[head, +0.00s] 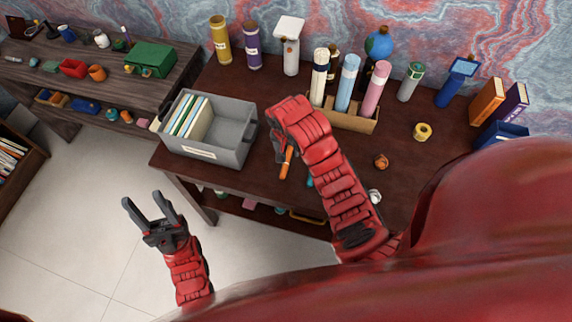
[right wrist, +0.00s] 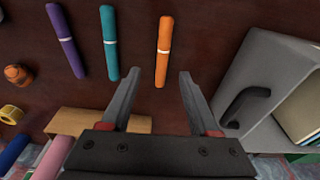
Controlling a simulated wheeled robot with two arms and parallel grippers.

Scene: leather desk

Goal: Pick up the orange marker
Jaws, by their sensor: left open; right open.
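The orange marker (right wrist: 163,52) lies on the dark desk in the right wrist view, just beyond and between the open fingertips of my right gripper (right wrist: 156,80). In the head view the orange marker (head: 286,163) shows beside my right gripper (head: 277,150), partly hidden by the red arm. The right gripper is open and empty. My left gripper (head: 151,208) is open and empty, over the floor in front of the desk.
A teal marker (right wrist: 110,43) and a purple marker (right wrist: 66,41) lie beside the orange one. A grey bin (head: 238,135) with folders stands close on the other side. A wooden holder (head: 352,120) with several tubes stands behind.

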